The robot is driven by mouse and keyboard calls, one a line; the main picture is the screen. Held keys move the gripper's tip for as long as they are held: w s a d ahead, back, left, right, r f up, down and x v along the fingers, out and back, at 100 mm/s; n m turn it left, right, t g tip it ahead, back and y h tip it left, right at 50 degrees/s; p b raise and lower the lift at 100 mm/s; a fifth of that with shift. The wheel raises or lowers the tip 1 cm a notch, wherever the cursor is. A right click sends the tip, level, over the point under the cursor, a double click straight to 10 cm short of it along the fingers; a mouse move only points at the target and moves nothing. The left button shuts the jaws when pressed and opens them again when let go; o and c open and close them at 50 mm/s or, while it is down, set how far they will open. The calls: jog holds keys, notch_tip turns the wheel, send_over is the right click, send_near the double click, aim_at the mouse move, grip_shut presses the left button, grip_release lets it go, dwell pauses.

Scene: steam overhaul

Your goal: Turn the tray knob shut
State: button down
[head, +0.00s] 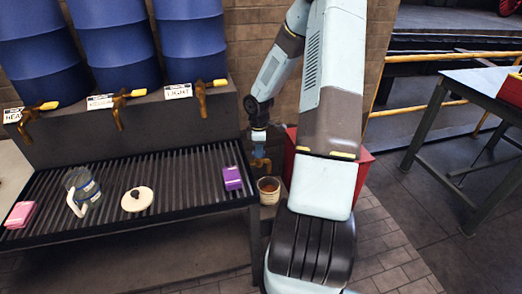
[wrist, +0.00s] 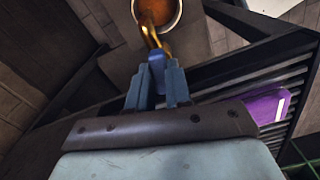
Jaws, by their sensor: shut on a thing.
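The tray knob (wrist: 157,72) is a small blue handle on a brass tap (wrist: 152,38) at the right end of the slatted drip tray (head: 120,165). My gripper (wrist: 157,88) is shut on the knob, with one finger on each side of it in the wrist view. In the head view my gripper (head: 258,137) reaches down to the tap (head: 261,163), and the knob is mostly hidden. A white pail (head: 269,188) with brown contents stands below the tap; it also shows in the wrist view (wrist: 178,20). I cannot tell whether liquid is running.
On the tray are a pink block (head: 20,214), a clear jug (head: 82,190), a round cream lid (head: 137,199) and a purple block (head: 232,178). Blue drums (head: 115,45) with yellow-handled taps stand behind. A red box (head: 362,165) is behind my arm. A table (head: 480,88) stands right.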

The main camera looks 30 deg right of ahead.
jog(key=m, duration=0.7)
jog(key=shift+a, duration=0.3)
jog(key=m, duration=0.4)
jog(key=shift+m, duration=2)
jog(key=shift+d, duration=0.1)
jog(key=c, duration=1)
grip_release()
jog(key=shift+c, duration=0.2)
jog(key=shift+d+r, duration=0.1)
notch_tip(320, 180, up, 14)
jog(key=shift+f, duration=0.25)
